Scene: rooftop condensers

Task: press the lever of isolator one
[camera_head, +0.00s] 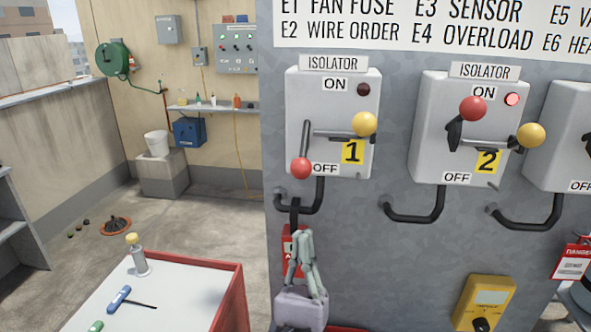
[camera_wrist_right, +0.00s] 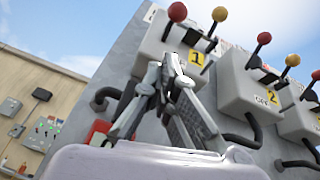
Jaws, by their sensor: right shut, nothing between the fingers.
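Isolator one (camera_head: 293,107) is a light grey box with a yellow "1" label on a grey panel. Its lever with the red knob (camera_head: 301,168) hangs down beside the OFF mark. A yellow knob (camera_head: 364,124) sits at the right end of its crossbar, and its lamp (camera_head: 363,89) is dark. My right gripper (camera_head: 301,236) is shut and empty, below the box and the red knob. In the right wrist view its fingers (camera_wrist_right: 172,62) point up toward isolator one (camera_wrist_right: 160,38) and overlap it; I cannot tell the gap. My left gripper is not in view.
Isolator two (camera_head: 430,130) stands to the right, its red knob up near ON and lamp lit. Black conduits (camera_head: 283,206) run below the boxes. A yellow meter (camera_head: 487,300) and a red tag (camera_head: 571,262) are lower right. A white-topped table (camera_head: 185,295) stands lower left.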

